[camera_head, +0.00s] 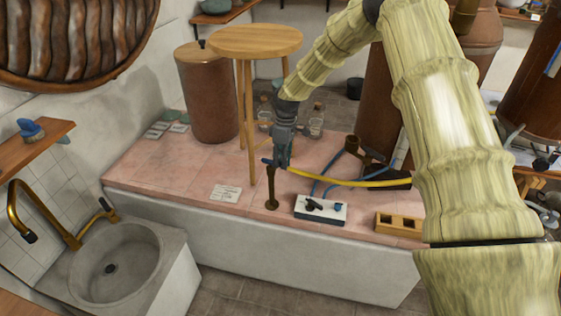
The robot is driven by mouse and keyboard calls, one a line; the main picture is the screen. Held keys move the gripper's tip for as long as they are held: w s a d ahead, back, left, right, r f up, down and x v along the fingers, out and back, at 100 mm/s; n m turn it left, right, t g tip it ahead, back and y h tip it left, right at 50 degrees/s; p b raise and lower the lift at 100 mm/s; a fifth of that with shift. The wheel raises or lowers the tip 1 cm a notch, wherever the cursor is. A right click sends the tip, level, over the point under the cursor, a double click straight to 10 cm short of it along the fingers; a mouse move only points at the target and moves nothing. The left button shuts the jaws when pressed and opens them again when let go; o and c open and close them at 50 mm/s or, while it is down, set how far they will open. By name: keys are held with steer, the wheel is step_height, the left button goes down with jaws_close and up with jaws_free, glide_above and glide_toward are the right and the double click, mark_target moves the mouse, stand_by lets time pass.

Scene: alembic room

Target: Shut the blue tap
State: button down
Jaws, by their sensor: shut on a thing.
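A slim brown standpipe (271,188) rises from the pink tiled top of a low bench. A blue tap lever (266,161) shows at its upper end. My gripper (282,163) points down at that upper end, its fingers shut on the blue lever. The fingers hide part of the lever and the tap body, so its exact angle is hard to tell. A yellow hose (350,184) runs right from beside the fingers.
A white box (320,209) with a black and a blue part on top stands right of the standpipe. A wooden stool (254,42) stands close behind my gripper. A white card (226,193) lies to the left. A stone basin (120,262) is at lower left.

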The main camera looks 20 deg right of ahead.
steer(key=shift+w+d+n, duration=0.2)
steer(key=shift+w+n, duration=0.1)
steer(key=shift+n, duration=0.5)
steer(key=c, duration=1.4)
jaws_free()
steer(key=r, duration=0.4)
steer(key=w+d+r, duration=0.1)
steer(key=r, duration=0.3)
steer(key=w+r, duration=0.1)
steer(key=r, duration=0.2)
steer(key=shift+d+r, duration=0.15)
steer(key=shift+r, duration=0.25)
